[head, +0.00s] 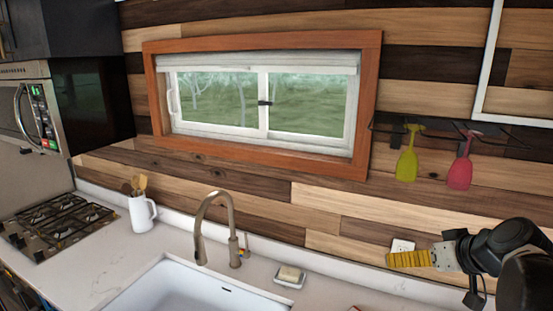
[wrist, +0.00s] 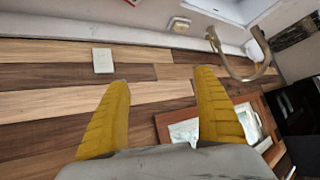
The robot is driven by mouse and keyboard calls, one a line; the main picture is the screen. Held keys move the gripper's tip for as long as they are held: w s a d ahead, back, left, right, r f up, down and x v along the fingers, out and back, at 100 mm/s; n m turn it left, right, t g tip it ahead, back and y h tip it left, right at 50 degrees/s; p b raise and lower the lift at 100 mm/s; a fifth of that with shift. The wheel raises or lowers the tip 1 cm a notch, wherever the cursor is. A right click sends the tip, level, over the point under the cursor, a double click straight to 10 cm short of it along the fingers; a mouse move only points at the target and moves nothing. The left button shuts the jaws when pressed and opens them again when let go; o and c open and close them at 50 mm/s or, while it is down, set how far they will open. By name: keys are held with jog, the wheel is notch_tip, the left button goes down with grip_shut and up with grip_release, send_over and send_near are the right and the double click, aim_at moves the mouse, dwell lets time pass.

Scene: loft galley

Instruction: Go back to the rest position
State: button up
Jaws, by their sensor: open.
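My gripper (head: 392,260) is at the lower right of the head view, raised near the wood-plank wall above the counter. Its yellow fingers point left there. In the wrist view the two yellow fingers of my gripper (wrist: 163,76) stand wide apart, with only wall planks seen between them. It is open and holds nothing. In the head view the fingers appear just below a white wall outlet (head: 402,246); the gap to the wall cannot be told.
A tall faucet (head: 233,222) rises behind the white sink (head: 180,290). A soap dish (head: 290,277) sits right of it. A white utensil jug (head: 141,214) stands near the stove (head: 57,224). Green (head: 407,165) and pink (head: 460,173) utensils hang above my gripper. The window (head: 262,101) is left.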

jog(key=s+a+f+b, duration=0.4)
jog(key=f+b, duration=0.3)
jog(key=f, duration=0.2)
jog(key=s+a+f+g+h+b, duration=0.1)
jog(key=s+a+f+b, duration=0.3)
jog(key=f, duration=0.6)
jog(key=s+a+f+m+g+h+b, duration=0.1)
jog(key=s+a+f+b, duration=0.4)
jog(key=s+f+b, duration=0.2)
notch_tip(320, 180, down, 3)
jog(key=b, duration=0.3)
jog(key=shift+s+r, duration=0.15)
